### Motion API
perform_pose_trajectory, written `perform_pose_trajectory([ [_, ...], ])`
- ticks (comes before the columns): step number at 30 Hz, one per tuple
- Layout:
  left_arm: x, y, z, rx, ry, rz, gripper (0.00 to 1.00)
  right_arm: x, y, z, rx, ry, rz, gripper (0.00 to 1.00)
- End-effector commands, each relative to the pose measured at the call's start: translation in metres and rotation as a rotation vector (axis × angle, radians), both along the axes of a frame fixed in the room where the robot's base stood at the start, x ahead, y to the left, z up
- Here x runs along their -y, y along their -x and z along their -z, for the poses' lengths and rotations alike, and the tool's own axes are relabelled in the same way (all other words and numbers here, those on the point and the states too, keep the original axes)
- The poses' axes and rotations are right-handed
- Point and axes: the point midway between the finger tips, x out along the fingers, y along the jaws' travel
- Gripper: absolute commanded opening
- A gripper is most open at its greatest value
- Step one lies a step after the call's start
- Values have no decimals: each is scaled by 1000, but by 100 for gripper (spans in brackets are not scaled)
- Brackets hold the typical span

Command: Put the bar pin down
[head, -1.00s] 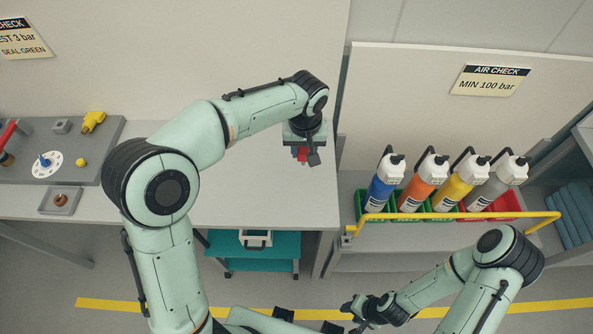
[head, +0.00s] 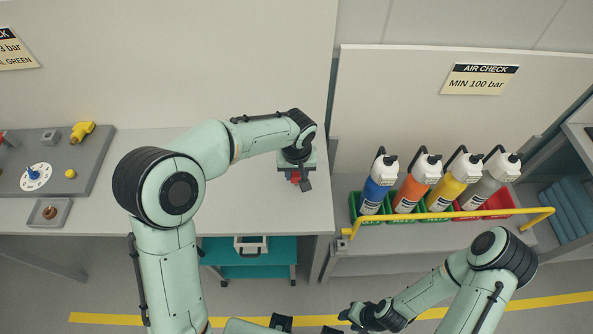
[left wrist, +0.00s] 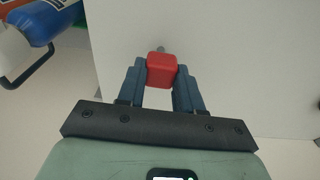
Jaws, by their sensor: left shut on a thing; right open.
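The bar pin has a red block-shaped head (left wrist: 162,70) and a short grey shank showing just beyond it in the left wrist view. My left gripper (left wrist: 161,82) is shut on the red head, one blue-grey finger on each side. In the head view the red head (head: 294,177) shows only partly under my left gripper (head: 296,174), over the right end of the grey workbench (head: 250,205). I cannot tell whether the pin touches the bench. My right gripper (head: 356,312) is open and empty, low at the bottom of the head view, away from the bench top.
A grey board (head: 80,160) with a yellow fitting (head: 82,131) and a small tray (head: 49,212) are at left. The bench's middle is clear. Right of a gap, several bottles (head: 410,190) stand in bins behind a yellow rail (head: 450,214). A teal cart (head: 250,262) is below.

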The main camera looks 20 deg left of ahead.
Motion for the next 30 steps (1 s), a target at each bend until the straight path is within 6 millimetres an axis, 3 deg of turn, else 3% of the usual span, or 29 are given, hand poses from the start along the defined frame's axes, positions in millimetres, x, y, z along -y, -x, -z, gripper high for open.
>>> perform_pose_trajectory([
  [1,0,1,2,-1,0,0,42,0,1,2,-1,0,1,43],
  [3,0,0,2,-1,0,0,60,0,1,1,-1,0,1,43],
  [15,0,0,-8,3,1,0,60,0,-2,-3,2,0,0,43],
  [30,4,11,-104,3,1,0,60,0,-9,-12,10,0,0,43],
])
